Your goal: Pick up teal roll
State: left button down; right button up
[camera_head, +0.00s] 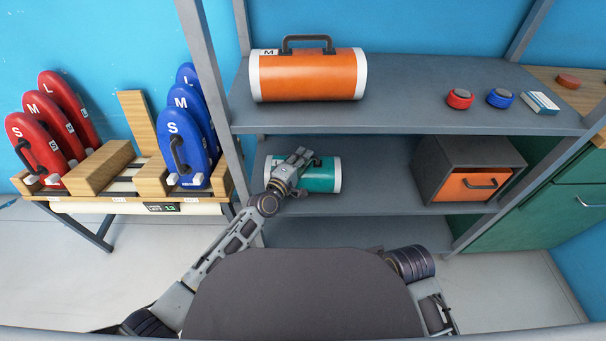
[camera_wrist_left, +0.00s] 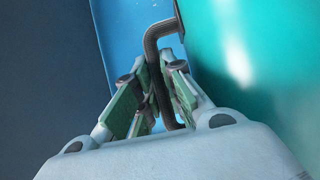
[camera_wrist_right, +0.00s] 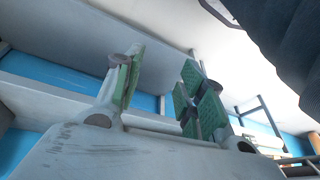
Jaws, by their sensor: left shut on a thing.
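The teal roll (camera_head: 322,176) with white end bands lies on the middle shelf (camera_head: 390,205), toward its left side. My left gripper (camera_head: 298,160) reaches in over the roll. In the left wrist view the fingers (camera_wrist_left: 158,100) are shut on the roll's dark handle (camera_wrist_left: 165,70), with the teal surface (camera_wrist_left: 250,60) close on the right. The head view does not show clearly whether the roll is clear of the shelf. My right gripper (camera_wrist_right: 160,85) is open and empty in the right wrist view, its fingers apart.
An orange roll (camera_head: 308,76) lies on the upper shelf (camera_head: 410,95) above, with red (camera_head: 460,98) and blue (camera_head: 500,97) buttons to its right. A grey box with an orange drawer (camera_head: 470,186) stands right on the middle shelf. Red (camera_head: 35,145) and blue (camera_head: 185,150) boards stand left.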

pick_arm(q)
jog(key=shift+r, duration=0.25)
pick_arm(e)
jog(key=shift+s+f, duration=0.1)
jog(key=shift+s, duration=0.1)
pick_arm(q)
jog(key=shift+r+p, duration=0.6)
jog(key=shift+r, duration=0.15)
notch_tip(320, 180, up, 2)
jog(key=shift+r+p, duration=0.25)
jog(key=shift+p, duration=0.45)
jog(key=shift+r+p, duration=1.35)
jog(key=shift+r, duration=1.45)
pick_arm(e)
notch_tip(320, 180, down, 8)
jog(key=d+g, duration=0.1)
jog(key=shift+s+d+g+h, duration=0.3)
jog(key=shift+s+g+h, duration=0.1)
